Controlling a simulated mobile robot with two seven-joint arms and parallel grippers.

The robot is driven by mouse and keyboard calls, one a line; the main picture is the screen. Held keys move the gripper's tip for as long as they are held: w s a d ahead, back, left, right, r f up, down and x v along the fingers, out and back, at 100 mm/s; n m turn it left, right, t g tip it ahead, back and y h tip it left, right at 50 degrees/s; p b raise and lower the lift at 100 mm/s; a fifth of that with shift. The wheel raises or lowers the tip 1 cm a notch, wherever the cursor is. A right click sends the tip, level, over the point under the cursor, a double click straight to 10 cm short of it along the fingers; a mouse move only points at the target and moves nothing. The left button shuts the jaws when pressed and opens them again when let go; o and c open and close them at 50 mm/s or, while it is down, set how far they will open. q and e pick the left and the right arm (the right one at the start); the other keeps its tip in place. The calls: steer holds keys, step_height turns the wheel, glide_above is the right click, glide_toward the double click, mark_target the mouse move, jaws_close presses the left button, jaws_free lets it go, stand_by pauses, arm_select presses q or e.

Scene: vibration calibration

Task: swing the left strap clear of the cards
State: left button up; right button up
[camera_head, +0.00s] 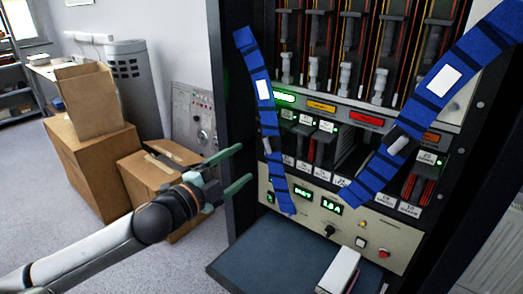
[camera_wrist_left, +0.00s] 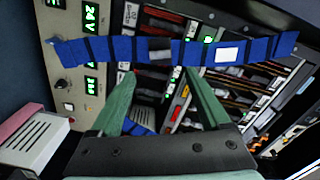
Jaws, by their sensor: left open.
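The left strap (camera_head: 268,120), blue with dark bands, a white label and a grey tab, hangs down the left side of the rack in front of some of the cards (camera_head: 324,148). In the left wrist view the strap (camera_wrist_left: 110,49) runs across, beyond my fingertips. My left gripper (camera_head: 243,164) is open and empty, its green fingers pointing at the strap near the grey tab (camera_wrist_left: 160,49). Contact cannot be told. The right strap (camera_head: 415,105) slants across the right side of the rack. Part of a blue strap shows between my fingers. My right gripper is out of view.
A dark blue shelf (camera_head: 265,252) juts out below the rack panel (camera_head: 385,235), with a white box (camera_head: 340,270) on it. Cardboard boxes (camera_head: 92,165) and a grey cylinder (camera_head: 133,85) stand at the left. Open floor lies at the lower left.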

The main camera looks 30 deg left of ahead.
mark_target(266, 147)
arm_select(q)
steer(key=shift+w+d+p, duration=0.2)
steer(key=shift+w, duration=1.9)
steer(key=shift+w+d+p, duration=0.15)
steer(key=shift+w+p, duration=0.05)
steer(key=shift+w, duration=1.9)
jaws_close()
